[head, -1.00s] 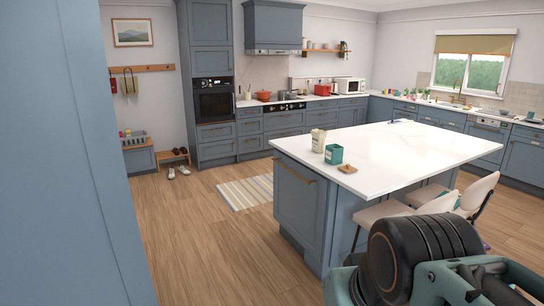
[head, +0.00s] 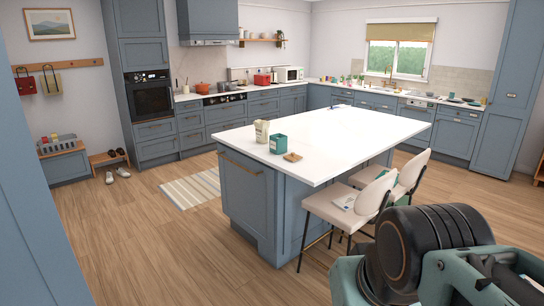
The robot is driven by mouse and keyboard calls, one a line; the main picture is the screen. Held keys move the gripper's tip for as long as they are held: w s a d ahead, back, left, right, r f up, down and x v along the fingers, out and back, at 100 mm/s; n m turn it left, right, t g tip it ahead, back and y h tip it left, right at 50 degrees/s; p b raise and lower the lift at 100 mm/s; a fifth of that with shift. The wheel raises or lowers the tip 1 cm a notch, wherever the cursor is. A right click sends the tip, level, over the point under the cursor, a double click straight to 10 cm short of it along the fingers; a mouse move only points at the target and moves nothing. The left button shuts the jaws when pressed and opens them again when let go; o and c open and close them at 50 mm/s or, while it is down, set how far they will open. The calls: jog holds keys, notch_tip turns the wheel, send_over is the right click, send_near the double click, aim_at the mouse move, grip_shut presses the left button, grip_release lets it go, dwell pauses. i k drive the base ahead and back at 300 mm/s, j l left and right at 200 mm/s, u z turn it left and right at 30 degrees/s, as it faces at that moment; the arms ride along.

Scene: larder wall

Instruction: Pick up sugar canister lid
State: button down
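A small flat brown wooden piece, which looks like the sugar canister lid (head: 292,157), lies on the white top of the island near its front left corner. A green square canister (head: 278,144) stands just behind and left of it, apart from it. The canister seems open at the top. My arm fills the lower right corner, with what looks like part of my gripper (head: 492,280) at the frame's edge. Its fingertips are not clearly shown. It is far from the lid, on the near side of the stools.
A cream patterned packet (head: 262,132) stands beside the canister. The island (head: 345,135) is otherwise mostly clear. Two cream stools (head: 345,205) stand along its right side. A striped rug (head: 190,188) lies left of it. Wooden floor (head: 165,245) is open in front; a blue panel (head: 35,220) stands close at left.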

aim_at(292, 158)
jog(key=z, duration=0.4)
jog(key=i+l+u, duration=0.1)
jog(key=i+u, duration=0.2)
jog(key=i, duration=0.6)
jog(key=i+u, duration=0.35)
jog(key=i, duration=0.15)
jog(key=i+l+u, duration=0.1)
jog(key=i+u, duration=0.25)
jog(key=i, duration=0.15)
jog(key=i+j+u, duration=0.15)
jog(key=i, duration=0.95)
jog(key=i+l+z, duration=0.1)
jog(key=i+z, duration=0.65)
jog(key=z, duration=0.2)
